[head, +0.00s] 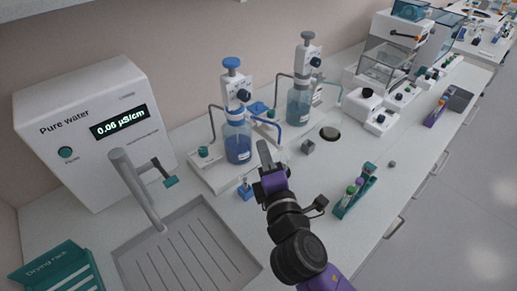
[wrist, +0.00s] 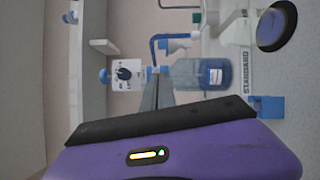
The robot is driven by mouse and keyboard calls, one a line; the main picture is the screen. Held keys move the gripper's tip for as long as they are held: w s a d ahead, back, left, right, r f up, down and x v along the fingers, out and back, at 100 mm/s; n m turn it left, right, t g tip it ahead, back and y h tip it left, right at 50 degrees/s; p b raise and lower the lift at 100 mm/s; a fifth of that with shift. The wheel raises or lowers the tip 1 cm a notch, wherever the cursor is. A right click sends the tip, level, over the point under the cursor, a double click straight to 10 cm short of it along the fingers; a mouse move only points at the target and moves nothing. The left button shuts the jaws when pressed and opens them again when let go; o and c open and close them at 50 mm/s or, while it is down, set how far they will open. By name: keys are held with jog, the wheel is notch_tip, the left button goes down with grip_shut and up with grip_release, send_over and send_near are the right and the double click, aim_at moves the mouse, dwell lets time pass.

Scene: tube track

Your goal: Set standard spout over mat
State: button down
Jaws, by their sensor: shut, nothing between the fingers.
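The near bottle-top dispenser has a blue-capped head (head: 235,92) on a bottle of blue liquid (head: 238,145). In the wrist view, turned sideways, its base carries the word STANDARD (wrist: 247,58). Its blue spout tube (head: 266,122) reaches out to the right and bends down; it also shows in the wrist view (wrist: 160,40). My gripper (head: 264,152) is shut and empty, in front of and right of the bottle. Its fingers (wrist: 152,95) appear apart from the dispenser.
A second, grey-capped dispenser (head: 299,100) stands behind. A small blue item (head: 245,188) is beside my gripper. The water unit (head: 85,135), tap and sink (head: 190,255) are left.

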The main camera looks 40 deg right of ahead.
jog(key=s+b, duration=0.2)
jog(key=s, duration=0.6)
jog(key=shift+d+f, duration=0.15)
jog(key=shift+d, duration=0.25)
jog(key=s+a+f+m+t+y, duration=0.25)
jog(key=s+a+m+y, duration=0.2)
jog(key=a+y, duration=0.4)
jog(key=s+a+f+m+g, duration=0.2)
jog(key=s+m, duration=0.3)
jog(key=s, duration=0.3)
jog(key=s+a+f+m+g, duration=0.2)
jog(key=s+f+m, duration=0.2)
jog(key=s, duration=0.5)
jog(key=shift+m, duration=0.45)
jog(key=shift+y, duration=0.25)
